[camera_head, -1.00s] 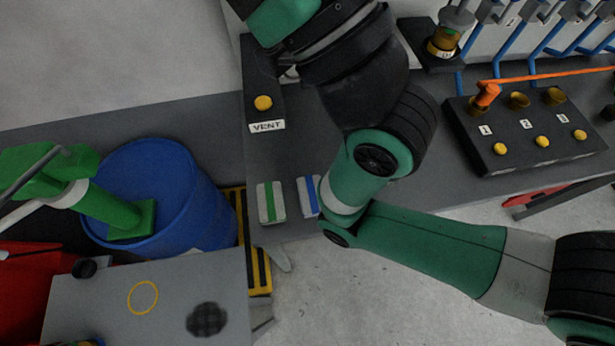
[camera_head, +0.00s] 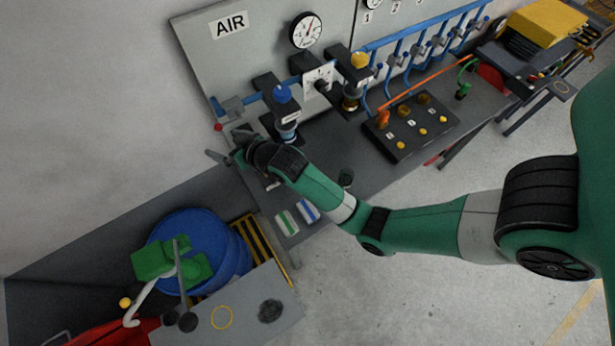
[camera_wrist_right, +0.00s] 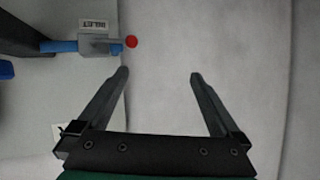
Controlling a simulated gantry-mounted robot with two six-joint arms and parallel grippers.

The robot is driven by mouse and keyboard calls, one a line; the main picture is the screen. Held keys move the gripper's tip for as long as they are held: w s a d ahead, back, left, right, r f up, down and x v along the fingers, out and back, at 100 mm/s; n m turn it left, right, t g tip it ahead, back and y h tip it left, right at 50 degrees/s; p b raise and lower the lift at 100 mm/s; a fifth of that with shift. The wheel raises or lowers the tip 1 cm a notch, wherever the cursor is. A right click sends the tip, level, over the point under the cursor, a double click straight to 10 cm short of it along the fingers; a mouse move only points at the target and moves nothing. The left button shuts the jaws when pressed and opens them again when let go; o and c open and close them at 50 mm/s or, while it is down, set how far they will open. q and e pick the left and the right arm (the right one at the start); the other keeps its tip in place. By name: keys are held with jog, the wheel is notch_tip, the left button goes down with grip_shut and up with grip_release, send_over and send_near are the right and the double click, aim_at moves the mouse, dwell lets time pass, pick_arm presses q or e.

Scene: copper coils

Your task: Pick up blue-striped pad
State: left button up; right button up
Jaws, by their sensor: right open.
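The blue-striped pad (camera_head: 310,211) is a small white block with a blue stripe. It lies near the front edge of the grey bench in the head view, just beside my right forearm. A similar green-striped pad (camera_head: 287,223) lies to its left. My right gripper (camera_head: 222,148) is at the back left of the bench by the wall, well away from both pads. In the right wrist view its two fingers (camera_wrist_right: 158,76) are spread, with nothing between them. My left gripper is not in view.
A blue barrel (camera_head: 236,257) with a green device in it stands left of the bench. A blue-capped regulator (camera_head: 284,112) and a black box with yellow buttons (camera_head: 412,128) are on the bench. In the wrist view, a red-tipped valve (camera_wrist_right: 132,41) is near the left finger.

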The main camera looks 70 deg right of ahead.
jog(key=s+d+f+m+g, duration=0.1)
jog(key=s+f+g, duration=0.2)
jog(key=s+f, duration=0.5)
jog(key=s+d+f+m+g, duration=0.15)
jog(key=s+f, duration=0.25)
jog(key=f, duration=0.8)
jog(key=g, duration=0.5)
send_near(308, 210)
jog(key=f+b, duration=0.1)
jog(key=b, duration=0.1)
jog(key=d+f+b, duration=0.1)
jog(key=b, duration=0.1)
jog(key=f+b, duration=0.1)
jog(key=b, duration=0.1)
jog(key=shift+d+f+m+t+y, duration=0.15)
jog(key=shift+d+m+t+y, duration=0.15)
jog(key=shift+t+y, duration=0.1)
jog(key=shift+w, duration=0.15)
jog(key=b+x, duration=0.2)
jog(key=x, duration=0.3)
jog(key=shift+b, duration=0.35)
jog(key=shift+f, duration=0.2)
